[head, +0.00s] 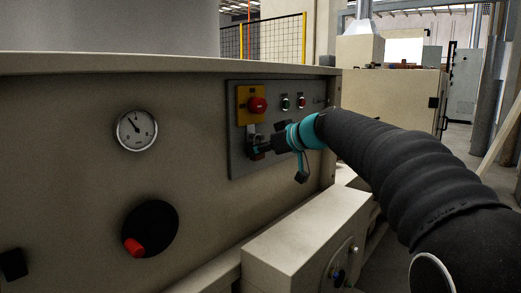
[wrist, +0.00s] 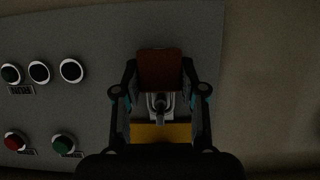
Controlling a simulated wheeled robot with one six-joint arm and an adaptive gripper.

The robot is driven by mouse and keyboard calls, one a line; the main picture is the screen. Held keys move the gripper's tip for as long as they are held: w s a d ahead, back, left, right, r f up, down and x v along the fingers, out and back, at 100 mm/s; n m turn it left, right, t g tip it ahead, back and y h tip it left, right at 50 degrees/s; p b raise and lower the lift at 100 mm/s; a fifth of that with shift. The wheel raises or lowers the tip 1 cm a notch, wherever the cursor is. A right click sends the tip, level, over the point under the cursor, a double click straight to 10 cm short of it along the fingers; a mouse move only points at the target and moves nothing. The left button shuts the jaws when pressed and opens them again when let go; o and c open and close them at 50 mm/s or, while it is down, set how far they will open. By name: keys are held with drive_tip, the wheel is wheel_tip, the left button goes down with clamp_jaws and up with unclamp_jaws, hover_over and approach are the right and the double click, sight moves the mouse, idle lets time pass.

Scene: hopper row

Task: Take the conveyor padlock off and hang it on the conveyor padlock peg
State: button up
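The conveyor padlock (wrist: 160,70) has a red-brown body. In the wrist view it sits between the fingers of my gripper (wrist: 160,82), which lie close along both its sides and look shut on it. Its metal shackle (wrist: 158,104) runs to the hasp by the yellow plate (wrist: 160,132) and still looks hooked there. In the head view my gripper (head: 258,149) is at the grey panel (head: 240,165), just below the yellow plate with the red knob (head: 257,104); the padlock is mostly hidden there. I cannot make out the padlock peg in either view.
Buttons (head: 285,104) sit on the panel right of the yellow plate. A round gauge (head: 136,130) and a black dial with a red handle (head: 150,228) are to the left. A beige box (head: 310,235) juts out below my arm.

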drive_tip(key=c, duration=0.4)
drive_tip(key=o, duration=0.5)
clamp_jaws()
drive_tip(key=shift+r, duration=0.1)
drive_tip(key=shift+r, duration=0.15)
drive_tip(key=shift+r, duration=0.4)
drive_tip(key=shift+s+d+b, duration=0.9)
drive_tip(key=shift+s+d, duration=0.05)
drive_tip(key=shift+d, duration=0.3)
drive_tip(key=shift+s+d+b, duration=0.65)
drive_tip(key=shift+d, duration=0.15)
